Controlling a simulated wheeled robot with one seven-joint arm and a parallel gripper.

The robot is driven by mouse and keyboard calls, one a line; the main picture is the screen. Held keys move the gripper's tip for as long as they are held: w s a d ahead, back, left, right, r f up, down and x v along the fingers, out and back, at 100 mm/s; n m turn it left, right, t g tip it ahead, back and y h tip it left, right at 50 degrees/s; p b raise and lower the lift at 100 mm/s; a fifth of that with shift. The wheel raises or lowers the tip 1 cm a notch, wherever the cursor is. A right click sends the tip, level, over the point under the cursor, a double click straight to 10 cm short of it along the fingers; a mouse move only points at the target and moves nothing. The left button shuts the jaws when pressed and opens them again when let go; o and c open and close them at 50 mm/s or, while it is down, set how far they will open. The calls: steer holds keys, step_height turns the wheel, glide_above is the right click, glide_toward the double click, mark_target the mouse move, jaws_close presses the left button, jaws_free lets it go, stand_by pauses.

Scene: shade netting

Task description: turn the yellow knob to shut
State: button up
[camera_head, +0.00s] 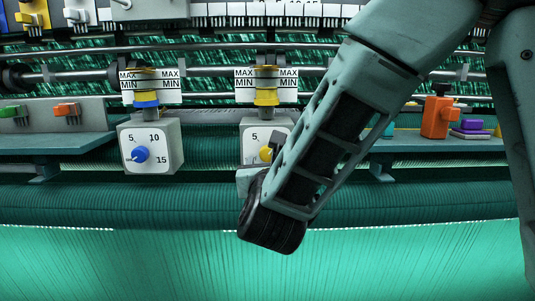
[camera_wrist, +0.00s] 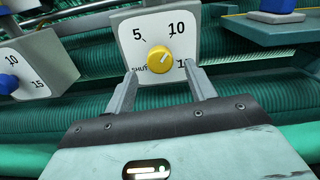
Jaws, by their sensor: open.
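The yellow knob (camera_wrist: 159,59) sits on a white dial face (camera_wrist: 132,36) with the marks SHUT, 5, 10 and a partly hidden number. Its pale pointer line slants up and right, roughly toward the 10. My gripper (camera_wrist: 160,72) is open, one finger on each side of the knob and a little below it, with visible gaps and nothing held. In the head view the yellow knob (camera_head: 266,153) and its grey box (camera_head: 256,131) are partly hidden behind my wrist.
A similar box with a blue knob (camera_head: 140,154) hangs to the left. Shelves on both sides hold small coloured parts, including an orange block (camera_head: 437,116) at right. Rails run above the boxes. Green netting (camera_head: 120,260) spreads below.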

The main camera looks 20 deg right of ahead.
mark_target(268, 156)
steer(key=shift+x, duration=1.7)
steer(key=c, duration=1)
